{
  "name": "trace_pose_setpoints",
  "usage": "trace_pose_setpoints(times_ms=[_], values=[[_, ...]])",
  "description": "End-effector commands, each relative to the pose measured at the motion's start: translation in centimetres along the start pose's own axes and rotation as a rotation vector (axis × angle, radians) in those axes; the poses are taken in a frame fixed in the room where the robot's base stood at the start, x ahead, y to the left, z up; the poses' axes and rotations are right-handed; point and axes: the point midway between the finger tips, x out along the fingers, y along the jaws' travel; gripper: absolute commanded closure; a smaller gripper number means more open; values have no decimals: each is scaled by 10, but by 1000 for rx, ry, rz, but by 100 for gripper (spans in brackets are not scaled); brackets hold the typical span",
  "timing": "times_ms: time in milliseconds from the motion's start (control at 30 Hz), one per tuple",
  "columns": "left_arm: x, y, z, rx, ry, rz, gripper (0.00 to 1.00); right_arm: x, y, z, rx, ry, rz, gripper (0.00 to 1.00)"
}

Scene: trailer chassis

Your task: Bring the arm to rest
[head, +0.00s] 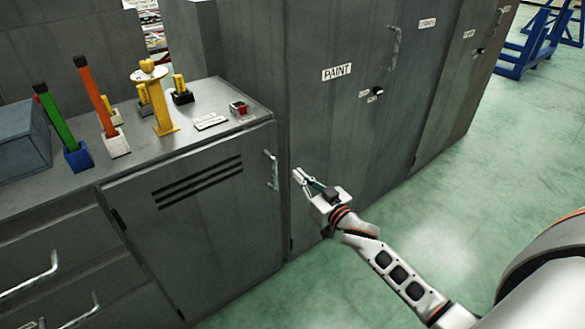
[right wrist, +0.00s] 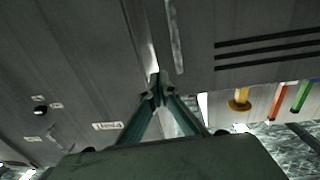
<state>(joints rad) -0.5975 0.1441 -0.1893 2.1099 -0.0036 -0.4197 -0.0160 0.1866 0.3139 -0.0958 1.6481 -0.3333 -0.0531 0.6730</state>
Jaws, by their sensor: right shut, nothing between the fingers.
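My right arm (head: 400,272) reaches in from the lower right in the head view. Its gripper (head: 299,176) is in front of the grey cabinets, near the handle (head: 272,170) of the low cabinet door and apart from it as far as I can tell. In the right wrist view the two fingers of the gripper (right wrist: 158,92) meet at their tips. They are shut with nothing between them. My left gripper is in neither view.
The tall paint cabinet (head: 335,120) stands right of the low cabinet (head: 195,225). On the low cabinet's top are a green tool (head: 55,117), an orange tool (head: 95,90), a yellow stand (head: 158,105) and a red button box (head: 239,108). Green floor (head: 480,165) lies open at right.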

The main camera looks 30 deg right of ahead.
Motion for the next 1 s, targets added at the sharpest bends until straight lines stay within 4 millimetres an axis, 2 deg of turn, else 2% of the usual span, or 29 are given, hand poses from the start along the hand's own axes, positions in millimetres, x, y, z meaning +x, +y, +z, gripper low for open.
trace_pose_setpoints(times_ms=[133,433,567,667,767,900,1000], values=[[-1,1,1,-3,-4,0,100,-17,1,0,0,0,-1,100],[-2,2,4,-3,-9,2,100,-26,2,1,-1,-1,0,100],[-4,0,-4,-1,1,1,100,-37,-7,6,-6,-24,-4,100],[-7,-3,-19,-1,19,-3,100,-63,-25,21,-25,-79,-11,100],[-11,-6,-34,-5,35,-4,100,-104,-52,44,-55,-167,-26,100],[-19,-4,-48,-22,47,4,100,-177,-93,77,-102,-313,-64,100],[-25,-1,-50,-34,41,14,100,-230,-121,96,-130,-414,-99,100]])
